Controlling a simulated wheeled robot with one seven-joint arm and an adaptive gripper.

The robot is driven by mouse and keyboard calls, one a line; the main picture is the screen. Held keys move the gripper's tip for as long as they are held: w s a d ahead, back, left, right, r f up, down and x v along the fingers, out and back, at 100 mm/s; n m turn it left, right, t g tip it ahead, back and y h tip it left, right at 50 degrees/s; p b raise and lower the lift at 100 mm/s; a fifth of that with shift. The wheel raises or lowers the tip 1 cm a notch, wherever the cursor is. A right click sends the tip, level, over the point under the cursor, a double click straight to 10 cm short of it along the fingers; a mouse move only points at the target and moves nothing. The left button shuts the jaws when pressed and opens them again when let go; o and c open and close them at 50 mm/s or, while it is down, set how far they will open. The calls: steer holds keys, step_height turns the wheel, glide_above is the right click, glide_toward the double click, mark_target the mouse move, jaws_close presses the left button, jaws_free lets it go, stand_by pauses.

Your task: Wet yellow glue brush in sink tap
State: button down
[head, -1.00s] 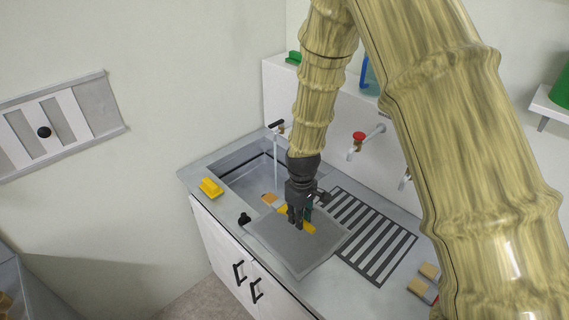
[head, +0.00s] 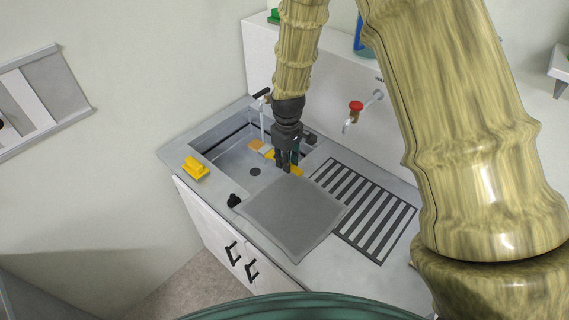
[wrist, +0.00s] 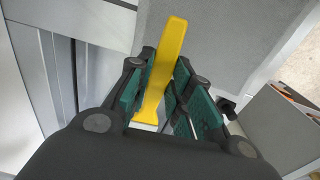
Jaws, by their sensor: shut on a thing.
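The yellow glue brush (head: 297,169) is held in my gripper (head: 284,166), over the sink basin (head: 228,163). Its tan bristle end (head: 256,145) points to the back left in the head view. In the wrist view, the yellow handle (wrist: 166,65) runs between the green-padded fingers of my gripper (wrist: 160,95), which are shut on it. The dark-handled tap (head: 263,96) stands at the back of the sink. A thin pale stream (head: 262,126) runs down from it and meets the bristle end in the picture. Actual contact is hard to tell.
A grey square board (head: 290,218) lies in front of the gripper, beside a striped drain area (head: 365,210). A red-handled tap (head: 354,108) is on the back panel.

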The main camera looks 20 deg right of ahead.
steer(key=w+d+f+b, duration=0.1)
steer(key=w+d, duration=0.1)
steer(key=w, duration=0.4)
steer(key=w+d+f+b, duration=0.1)
steer(key=w+f, duration=0.1)
steer(key=w, duration=0.3)
steer(key=shift+w+d+f, duration=0.3)
steer(key=shift+w+d, duration=0.05)
steer(key=shift+w, duration=0.05)
steer(key=shift+w+f, duration=0.1)
steer(key=shift+w, duration=0.05)
steer(key=shift+d, duration=0.3)
stand_by(0.5)
steer(key=shift+s+d, duration=0.3)
